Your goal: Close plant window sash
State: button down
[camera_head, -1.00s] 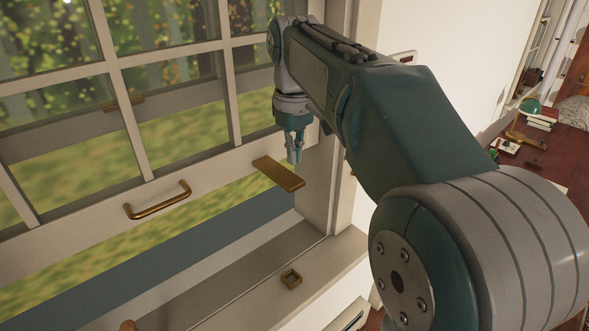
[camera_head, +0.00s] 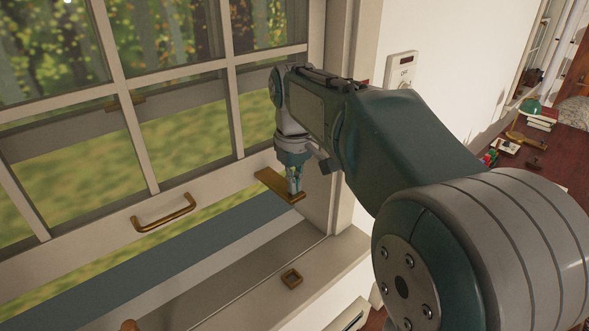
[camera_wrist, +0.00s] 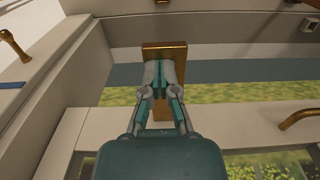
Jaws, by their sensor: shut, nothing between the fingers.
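The window sash (camera_head: 95,234) is a cream frame with glass panes, raised above the sill with an open gap under its bottom rail. A curved brass handle (camera_head: 164,213) is on this rail, and it also shows in the wrist view (camera_wrist: 300,118).
The window's right jamb (camera_head: 342,130) stands close beside my gripper. A white switch box (camera_head: 403,68) is on the wall to the right. A desk (camera_head: 555,150) with small items is further right.

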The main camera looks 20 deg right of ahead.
aim_at(295, 272)
notch_tip(295, 272, down, 27)
jog(key=shift+r, duration=0.2)
jog(key=shift+s+f, duration=0.25)
jog(key=shift+f, duration=0.15)
notch_tip(295, 272, up, 14)
jog(key=s+r+m+t, duration=0.2)
jog(key=s+r, duration=0.2)
jog(key=s, duration=0.6)
jog(key=s+r+m+t, duration=0.2)
jog(key=s+r+t, duration=0.1)
jog(key=s, duration=0.7)
jog(key=shift+a+r+m+t, duration=0.3)
jog(key=shift+a+r, duration=0.05)
jog(key=shift+r, duration=0.15)
jog(key=shift+w, duration=0.1)
dwell(1.2)
